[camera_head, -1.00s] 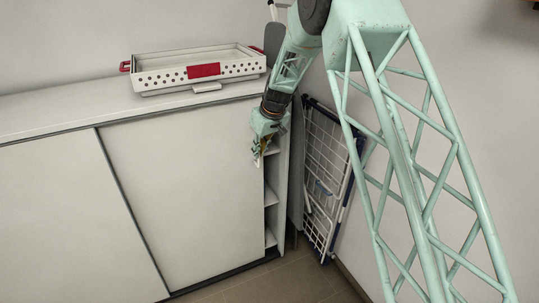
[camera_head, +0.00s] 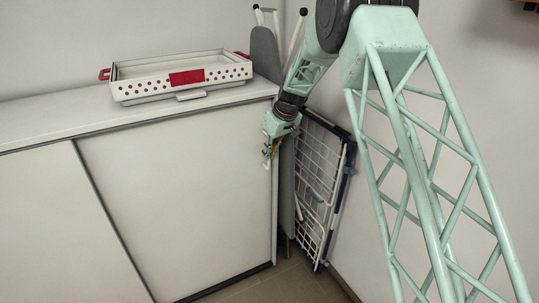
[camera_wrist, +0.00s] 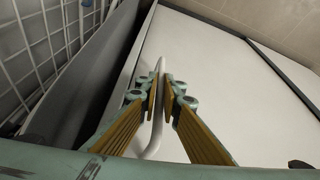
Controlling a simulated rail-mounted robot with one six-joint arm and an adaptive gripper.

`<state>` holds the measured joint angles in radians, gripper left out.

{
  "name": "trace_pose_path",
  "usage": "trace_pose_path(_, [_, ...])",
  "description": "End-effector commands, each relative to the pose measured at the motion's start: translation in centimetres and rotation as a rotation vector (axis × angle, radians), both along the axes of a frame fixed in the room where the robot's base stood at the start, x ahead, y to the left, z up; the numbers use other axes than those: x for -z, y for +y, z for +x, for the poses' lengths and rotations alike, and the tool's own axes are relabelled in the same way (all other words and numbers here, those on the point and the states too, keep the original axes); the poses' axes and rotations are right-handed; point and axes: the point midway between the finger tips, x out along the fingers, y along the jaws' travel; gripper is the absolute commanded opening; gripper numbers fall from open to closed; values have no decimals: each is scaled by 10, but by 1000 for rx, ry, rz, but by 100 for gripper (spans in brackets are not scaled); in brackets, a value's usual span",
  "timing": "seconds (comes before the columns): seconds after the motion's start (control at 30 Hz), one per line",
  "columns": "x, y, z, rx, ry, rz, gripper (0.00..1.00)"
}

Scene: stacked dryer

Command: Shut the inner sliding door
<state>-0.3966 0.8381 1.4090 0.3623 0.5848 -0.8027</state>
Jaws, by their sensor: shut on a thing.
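The inner sliding door (camera_head: 180,200) is the plain white right-hand panel of the low cabinet. Its right edge is at or very near the cabinet's right end, and no shelf opening shows there in the head view. My gripper (camera_head: 268,160) is at the upper part of that edge, pointing down. In the wrist view, my gripper (camera_wrist: 163,90) has its yellow fingers closed around a thin white bar handle (camera_wrist: 153,142) on the door. The fingers hide part of the handle. Whether a thin gap is left at the edge cannot be told.
The other white door (camera_head: 55,230) is on the left, past a dark slanted edge. A white tray with red handles (camera_head: 180,78) stands on the cabinet top (camera_head: 50,128). A folded drying rack (camera_head: 320,185) and grey ironing board (camera_head: 265,52) stand close at the right.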

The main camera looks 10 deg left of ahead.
Motion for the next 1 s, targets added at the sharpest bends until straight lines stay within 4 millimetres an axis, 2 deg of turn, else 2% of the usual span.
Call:
trace_pose_path(0.03, [-1,-2,3,2,-4,0,0])
trace_pose_path(0.07, [-1,-2,3,2,-4,0,8])
trace_pose_path(0.2, [-1,-2,2,2,-4,0,20])
trace_pose_path(0.67, [-4,-2,1,2,-3,0,20])
trace_pose_path(1.0, [-27,-10,-4,1,-4,1,20])
